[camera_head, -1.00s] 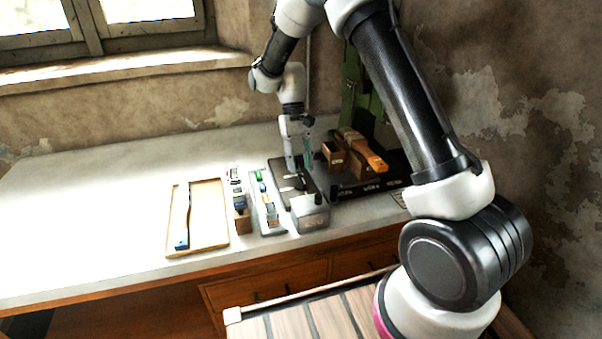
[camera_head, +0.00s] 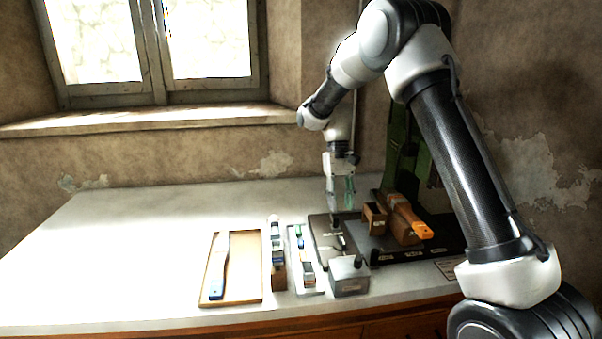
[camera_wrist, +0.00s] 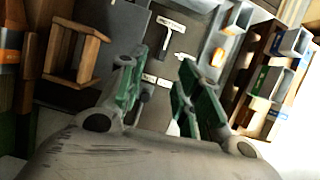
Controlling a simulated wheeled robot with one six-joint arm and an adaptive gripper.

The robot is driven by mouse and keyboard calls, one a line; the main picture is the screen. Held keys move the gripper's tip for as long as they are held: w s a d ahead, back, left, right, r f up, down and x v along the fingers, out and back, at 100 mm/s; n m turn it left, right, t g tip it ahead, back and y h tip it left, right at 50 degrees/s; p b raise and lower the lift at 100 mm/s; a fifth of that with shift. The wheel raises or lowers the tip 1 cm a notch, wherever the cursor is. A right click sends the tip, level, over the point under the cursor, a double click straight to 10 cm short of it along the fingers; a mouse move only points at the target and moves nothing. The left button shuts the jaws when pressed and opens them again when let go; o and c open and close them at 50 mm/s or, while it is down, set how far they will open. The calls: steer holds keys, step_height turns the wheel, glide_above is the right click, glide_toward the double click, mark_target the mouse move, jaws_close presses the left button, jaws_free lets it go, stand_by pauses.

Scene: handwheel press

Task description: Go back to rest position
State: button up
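My gripper (camera_head: 342,187) points down above the dark plate (camera_head: 323,231) on the workbench in the head view. In the wrist view its two green-padded fingers (camera_wrist: 158,88) stand apart with nothing between them. Beyond them I see the plate with a T-shaped metal piece (camera_wrist: 170,36) and small labels. The fingers appear clear of the plate.
A grey box (camera_head: 349,276), narrow racks (camera_head: 278,272) and a wooden tray (camera_head: 253,285) with a blue-ended tool line the bench front. The bench's left is clear.

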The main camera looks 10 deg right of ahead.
steer(key=s+d+r+t, duration=0.3)
steer(key=s+d+r, duration=0.1)
steer(key=s, duration=0.6)
steer(key=s+d+r+t, duration=0.3)
steer(key=s+d+r, duration=0.2)
steer(key=s, duration=0.6)
steer(key=s+d+r+t, duration=0.2)
steer(key=s+d+r, duration=0.3)
steer(key=s+r, duration=0.3)
steer(key=shift+s+r+m+t, duration=0.2)
steer(key=shift+s+m+t, duration=0.2)
steer(key=shift+s, duration=0.8)
steer(key=shift+o, duration=0.5)
steer(key=shift+d, duration=0.1)
